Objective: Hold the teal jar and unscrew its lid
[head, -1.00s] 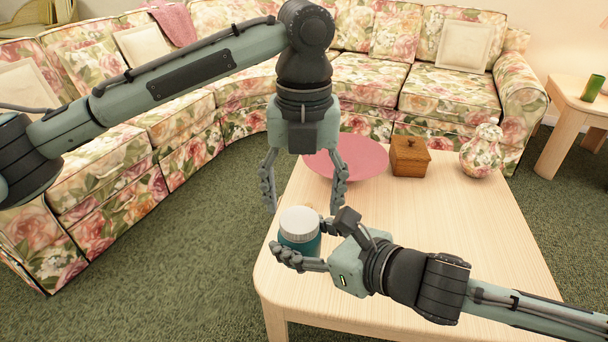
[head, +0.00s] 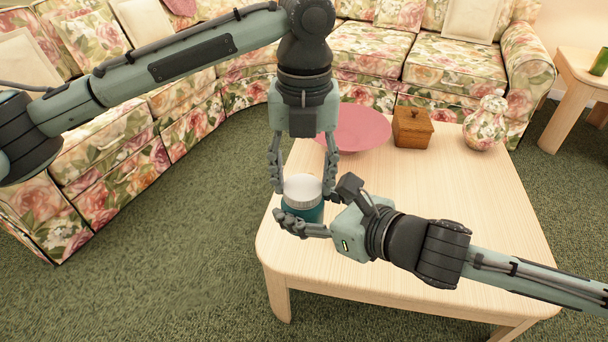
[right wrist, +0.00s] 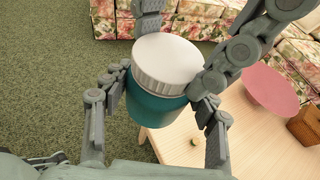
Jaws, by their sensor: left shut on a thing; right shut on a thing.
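The teal jar (head: 312,213) has a ribbed white lid (head: 302,187) and is held upright at the near left corner of the table. My right gripper (head: 303,208) is shut around the jar's body from the right. My left gripper (head: 304,190) comes down from above, with its fingers shut on opposite sides of the lid. In the right wrist view the lid (right wrist: 168,62) sits on the teal body (right wrist: 150,105), with left fingers beside it. The head view hides part of the body behind my right fingers.
The pale wooden table (head: 440,215) bears a pink bowl (head: 355,130), a wooden box (head: 412,128) and a floral lidded jar (head: 486,125) towards the back. A small round thing (right wrist: 194,141) lies below the jar. The table's front right is clear. A floral sofa (head: 450,90) stands behind.

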